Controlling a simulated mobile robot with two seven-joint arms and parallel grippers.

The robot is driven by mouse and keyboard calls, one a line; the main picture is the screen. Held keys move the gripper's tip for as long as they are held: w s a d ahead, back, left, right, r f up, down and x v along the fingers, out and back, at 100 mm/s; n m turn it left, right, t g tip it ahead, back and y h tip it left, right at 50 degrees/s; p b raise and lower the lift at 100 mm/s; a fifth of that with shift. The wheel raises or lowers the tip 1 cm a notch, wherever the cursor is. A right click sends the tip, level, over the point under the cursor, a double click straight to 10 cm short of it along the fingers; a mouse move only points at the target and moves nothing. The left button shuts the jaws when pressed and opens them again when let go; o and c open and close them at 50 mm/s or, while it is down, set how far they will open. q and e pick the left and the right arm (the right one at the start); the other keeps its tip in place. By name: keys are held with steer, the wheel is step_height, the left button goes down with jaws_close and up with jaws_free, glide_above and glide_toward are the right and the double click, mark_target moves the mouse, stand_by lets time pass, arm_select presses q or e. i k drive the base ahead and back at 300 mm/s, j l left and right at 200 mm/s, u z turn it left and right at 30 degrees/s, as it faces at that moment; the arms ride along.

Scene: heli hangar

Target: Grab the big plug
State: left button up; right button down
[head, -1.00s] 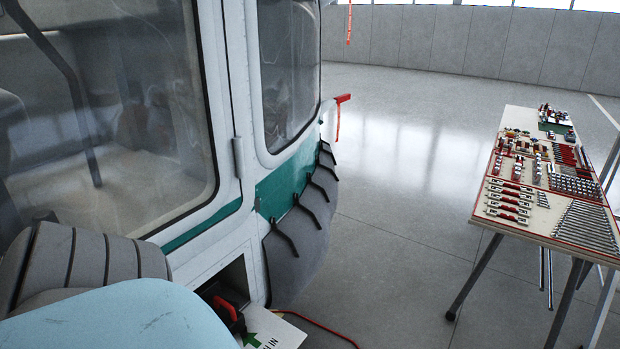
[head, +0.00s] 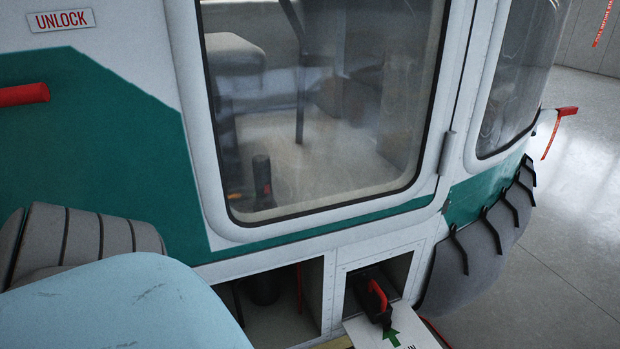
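A black plug with a red handle (head: 375,298) sits in a small open compartment low on the helicopter's side in the head view. I take it to be the big plug. Its lower part sits behind or at the edge of a white open flap (head: 405,334) with a green arrow; I cannot tell whether it is seated in a socket. Neither of my grippers is in view. Only part of my own arm shows at the lower left, well apart from the plug.
The helicopter's white and green side (head: 90,130) with a door window (head: 330,110) fills most of the view. A second open compartment (head: 275,310) lies left of the plug's. A dark ribbed fairing (head: 475,255) curves out to the right. Grey floor (head: 560,270) at right is clear.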

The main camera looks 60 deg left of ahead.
mark_target(376, 305)
steer(key=u, duration=1.25)
